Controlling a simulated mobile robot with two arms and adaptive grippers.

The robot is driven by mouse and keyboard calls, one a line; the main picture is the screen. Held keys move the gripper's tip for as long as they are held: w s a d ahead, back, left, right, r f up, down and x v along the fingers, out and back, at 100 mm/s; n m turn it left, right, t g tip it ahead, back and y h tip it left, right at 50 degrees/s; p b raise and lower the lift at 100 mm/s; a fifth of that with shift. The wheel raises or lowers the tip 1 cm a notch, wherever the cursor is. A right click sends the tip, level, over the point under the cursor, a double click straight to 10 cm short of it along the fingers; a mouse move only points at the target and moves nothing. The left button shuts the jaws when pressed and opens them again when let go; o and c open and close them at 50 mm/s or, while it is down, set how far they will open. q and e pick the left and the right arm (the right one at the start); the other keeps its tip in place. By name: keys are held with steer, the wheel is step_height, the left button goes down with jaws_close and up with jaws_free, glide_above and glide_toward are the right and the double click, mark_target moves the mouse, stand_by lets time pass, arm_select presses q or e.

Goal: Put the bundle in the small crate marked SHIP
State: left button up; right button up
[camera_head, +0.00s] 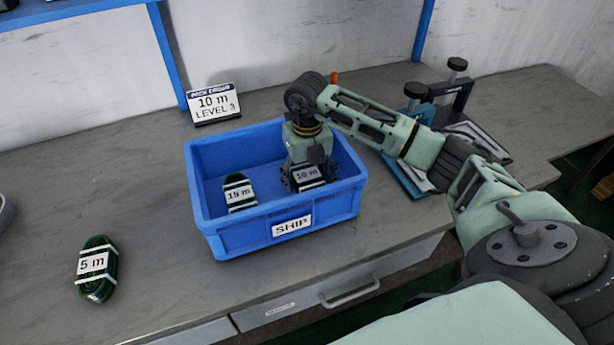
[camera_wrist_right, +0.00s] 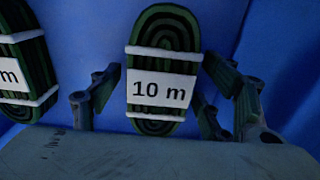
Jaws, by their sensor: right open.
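The blue crate marked SHIP (camera_head: 222,240) stands on the bench. A green cable bundle labelled 10 m (camera_head: 309,176) lies inside it on the right; it also shows in the right wrist view (camera_wrist_right: 164,60). My right gripper (camera_head: 303,184) is inside the crate, pointing down over this bundle. In the right wrist view its open fingers (camera_wrist_right: 165,98) stand on either side of the bundle. A bundle labelled 15 m (camera_head: 239,193) lies in the crate to the left. A bundle labelled 5 m (camera_head: 96,268) lies on the bench, left of the crate. My left gripper is not in view.
The bench (camera_head: 150,285) is clear between the 5 m bundle and the crate.

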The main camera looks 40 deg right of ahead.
mark_target(307, 174)
steer(key=shift+r, duration=0.1)
step_height(307, 174, up, 12)
steer(key=shift+b, duration=0.4)
